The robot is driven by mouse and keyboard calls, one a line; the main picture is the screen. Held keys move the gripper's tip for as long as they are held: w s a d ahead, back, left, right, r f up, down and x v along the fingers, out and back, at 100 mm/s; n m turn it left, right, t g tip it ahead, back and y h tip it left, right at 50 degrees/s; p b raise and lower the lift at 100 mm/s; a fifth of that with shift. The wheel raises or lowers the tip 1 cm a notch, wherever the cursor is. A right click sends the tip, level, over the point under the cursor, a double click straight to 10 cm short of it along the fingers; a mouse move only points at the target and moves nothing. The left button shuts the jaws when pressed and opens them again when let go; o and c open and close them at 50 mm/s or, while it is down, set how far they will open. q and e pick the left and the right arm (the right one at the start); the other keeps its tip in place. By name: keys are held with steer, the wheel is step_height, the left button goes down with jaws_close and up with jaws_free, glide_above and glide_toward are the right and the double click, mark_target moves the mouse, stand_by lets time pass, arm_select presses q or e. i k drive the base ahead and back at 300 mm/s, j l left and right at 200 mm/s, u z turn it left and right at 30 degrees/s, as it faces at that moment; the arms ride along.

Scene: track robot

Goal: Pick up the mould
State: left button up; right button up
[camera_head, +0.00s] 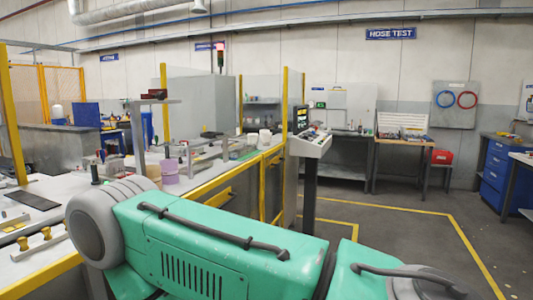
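I cannot make out with certainty which thing is the mould. On the long white workbench (70,190) at left lie a flat dark plate (34,200) and a light fixture with yellow knobs (36,238). A lilac bucket (169,171) stands further along the bench. Neither of my grippers is in view.
Yellow posts and rails (235,178) edge the bench. A control panel (310,145) stands on a dark post past its end. A wooden-topped table (403,142), a red bin (442,157) and blue drawers (497,165) stand at the back right. The grey floor (400,220) there is open, with yellow lines.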

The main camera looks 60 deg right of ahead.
mark_target(234, 154)
steer(key=z, duration=1.95)
steer(key=i+l, duration=0.35)
steer(key=i, duration=0.3)
